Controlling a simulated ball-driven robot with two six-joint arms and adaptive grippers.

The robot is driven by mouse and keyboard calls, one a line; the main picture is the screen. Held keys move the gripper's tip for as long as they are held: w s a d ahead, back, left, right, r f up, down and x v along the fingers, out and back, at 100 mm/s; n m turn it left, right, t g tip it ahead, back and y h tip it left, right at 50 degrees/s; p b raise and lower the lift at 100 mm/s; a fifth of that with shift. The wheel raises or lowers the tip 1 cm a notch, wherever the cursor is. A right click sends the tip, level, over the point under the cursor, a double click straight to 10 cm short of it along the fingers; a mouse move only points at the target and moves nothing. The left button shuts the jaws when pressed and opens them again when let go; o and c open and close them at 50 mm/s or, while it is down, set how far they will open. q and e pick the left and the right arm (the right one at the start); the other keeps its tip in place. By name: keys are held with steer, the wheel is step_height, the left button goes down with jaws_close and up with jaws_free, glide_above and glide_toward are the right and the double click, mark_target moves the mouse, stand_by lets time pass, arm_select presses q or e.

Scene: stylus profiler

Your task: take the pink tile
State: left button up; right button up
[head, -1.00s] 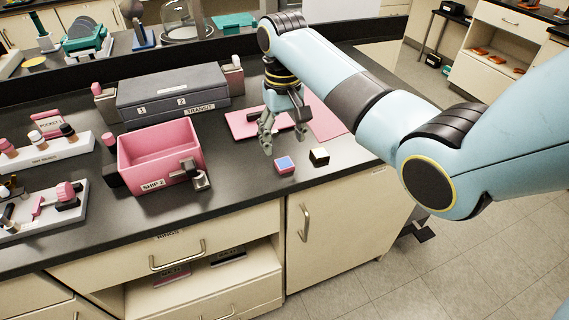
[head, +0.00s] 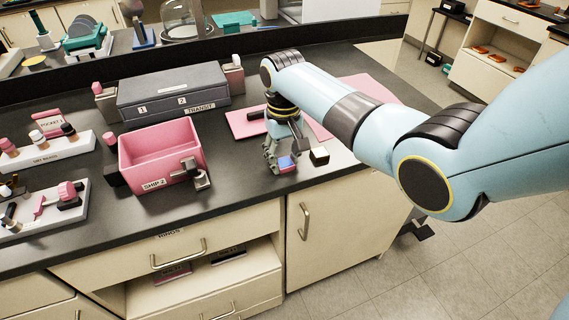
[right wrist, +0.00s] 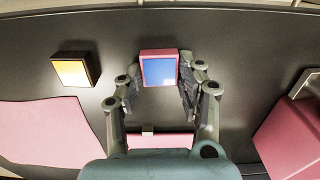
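The pink tile (head: 287,162), a small block with pink sides and a blue top, lies on the dark bench near its front edge. My right gripper (head: 277,164) is down at it, with part of the tile hidden behind the fingers. In the right wrist view the pink tile (right wrist: 159,69) shows between the tips of the open fingers (right wrist: 160,88), with a visible gap on the left and a narrower one on the right. I cannot tell whether a finger touches it. My left gripper is not in view.
A black tile with a pale top (head: 319,156) lies close by on the right. Pink mats (head: 243,123) lie behind the gripper. A pink SHIP 2 bin (head: 160,150) with a metal clamp (head: 197,175) stands left. A grey TRANSIT case (head: 172,92) is behind it.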

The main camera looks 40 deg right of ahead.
mark_target(285, 164)
steer(key=c, duration=0.3)
steer(key=shift+c, duration=0.2)
steer(key=shift+r, duration=0.1)
steer(key=shift+r, duration=0.25)
steer(key=r, duration=0.2)
steer(key=s+r, duration=0.1)
steer(key=shift+a+r, duration=0.1)
steer(key=shift+r, duration=0.3)
steer(key=s+a+r, duration=0.2)
steer(key=s+r, duration=0.4)
steer(key=s, duration=0.4)
steer(key=shift+s+a+r, duration=0.2)
steer(key=shift+r, duration=0.05)
